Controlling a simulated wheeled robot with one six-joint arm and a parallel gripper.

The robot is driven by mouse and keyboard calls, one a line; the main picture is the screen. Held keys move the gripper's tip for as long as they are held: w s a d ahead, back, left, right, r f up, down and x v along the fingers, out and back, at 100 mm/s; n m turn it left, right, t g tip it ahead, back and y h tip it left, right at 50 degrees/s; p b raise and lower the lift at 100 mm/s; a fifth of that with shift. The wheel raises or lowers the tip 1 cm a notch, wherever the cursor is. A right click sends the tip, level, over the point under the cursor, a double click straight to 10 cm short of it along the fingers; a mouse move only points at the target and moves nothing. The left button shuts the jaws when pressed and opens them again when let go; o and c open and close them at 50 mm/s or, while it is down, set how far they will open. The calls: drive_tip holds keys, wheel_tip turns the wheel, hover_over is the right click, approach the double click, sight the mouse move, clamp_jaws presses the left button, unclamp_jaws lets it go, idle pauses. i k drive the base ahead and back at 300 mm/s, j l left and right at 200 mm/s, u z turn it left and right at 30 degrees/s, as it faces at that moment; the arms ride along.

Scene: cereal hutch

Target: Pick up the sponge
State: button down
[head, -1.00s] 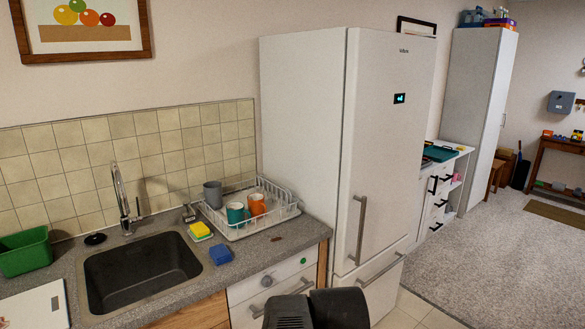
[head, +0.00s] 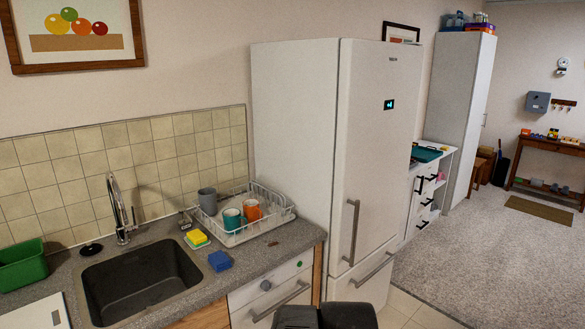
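A small yellow sponge (head: 197,237) with a green edge lies on a white dish on the grey counter (head: 285,245), between the sink and the dish rack. A blue block (head: 220,261), also sponge-like, lies on the counter just in front of it. Dark parts of my own arm (head: 325,317) show at the bottom edge, well in front of and below the counter. I cannot make out gripper fingers there, nor whether they are open. Nothing of mine touches the sponge.
A dark sink (head: 140,284) with a tall tap (head: 120,209) is left of the sponge. A white dish rack (head: 281,212) with cups stands right behind it. A green tub (head: 22,264) is at far left. A tall white fridge (head: 295,130) closes off the right.

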sight(197, 239)
drive_tip(key=u, duration=2.1)
drive_tip(key=z, duration=1.3)
drive_tip(key=i+l+z, duration=0.15)
drive_tip(key=i, duration=0.35)
drive_tip(key=i+l+z, duration=0.15)
drive_tip(key=i+l, duration=0.15)
drive_tip(key=i, duration=0.25)
drive_tip(key=i+l+z, duration=0.15)
drive_tip(key=i, duration=0.4)
